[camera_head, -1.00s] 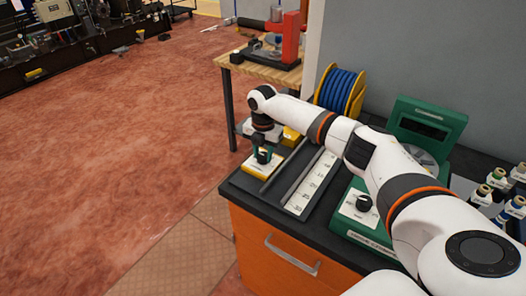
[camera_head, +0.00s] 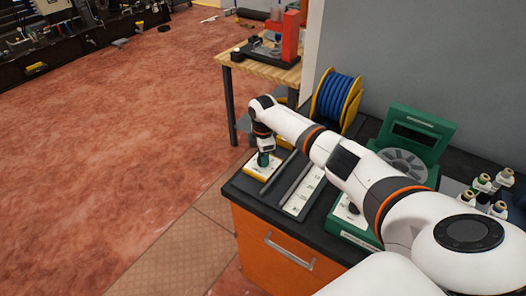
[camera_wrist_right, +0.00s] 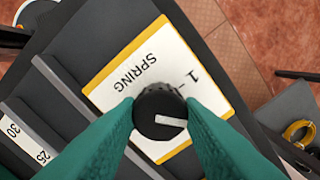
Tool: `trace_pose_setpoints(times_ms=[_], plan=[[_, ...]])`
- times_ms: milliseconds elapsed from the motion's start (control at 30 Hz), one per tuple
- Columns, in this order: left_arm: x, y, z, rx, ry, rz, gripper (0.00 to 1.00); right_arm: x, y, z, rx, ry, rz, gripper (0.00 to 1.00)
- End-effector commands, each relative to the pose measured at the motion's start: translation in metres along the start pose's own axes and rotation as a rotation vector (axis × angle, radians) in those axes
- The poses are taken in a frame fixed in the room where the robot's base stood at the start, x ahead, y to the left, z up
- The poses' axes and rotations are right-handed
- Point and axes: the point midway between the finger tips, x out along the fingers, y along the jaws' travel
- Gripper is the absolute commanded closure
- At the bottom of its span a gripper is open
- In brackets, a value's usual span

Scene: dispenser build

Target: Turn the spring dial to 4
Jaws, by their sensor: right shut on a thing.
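The spring dial (camera_wrist_right: 158,112) is a black round knob with a white pointer line, in the wrist view. It sits on a white plate with a yellow border (camera_wrist_right: 128,75), printed SPRING and 1. The pointer line faces right in that view, toward a finger; the digit it faces cannot be read. In the head view the plate (camera_head: 253,173) lies at the counter's left end. My right gripper (camera_head: 264,160) is above it with green fingers, shut on the dial; the fingers (camera_wrist_right: 160,120) flank the knob and hide part of the plate. My left gripper is not in view.
Right of the plate is a ruler strip (camera_head: 303,193) with dark rails. Beyond are a green machine (camera_head: 412,137), partly behind my arm, and a blue spool (camera_head: 338,97). Small bobbins (camera_head: 487,187) stand far right. The floor left of the orange cabinet (camera_head: 262,240) is clear.

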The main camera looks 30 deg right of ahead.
Motion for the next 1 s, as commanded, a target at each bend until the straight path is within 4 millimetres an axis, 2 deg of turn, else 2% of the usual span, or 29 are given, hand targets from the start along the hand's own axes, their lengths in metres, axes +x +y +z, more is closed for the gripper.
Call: trace_pose_setpoints(times_ms=[33,300,1000], plan=[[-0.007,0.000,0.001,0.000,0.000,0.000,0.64,-0.004,0.000,0.000,0.046,0.000,-0.001,0.89],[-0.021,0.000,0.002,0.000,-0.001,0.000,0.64,-0.004,-0.001,0.001,0.302,-0.001,-0.001,0.89],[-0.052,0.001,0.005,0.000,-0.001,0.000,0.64,-0.003,-0.001,0.000,0.967,-0.001,-0.002,0.89]])
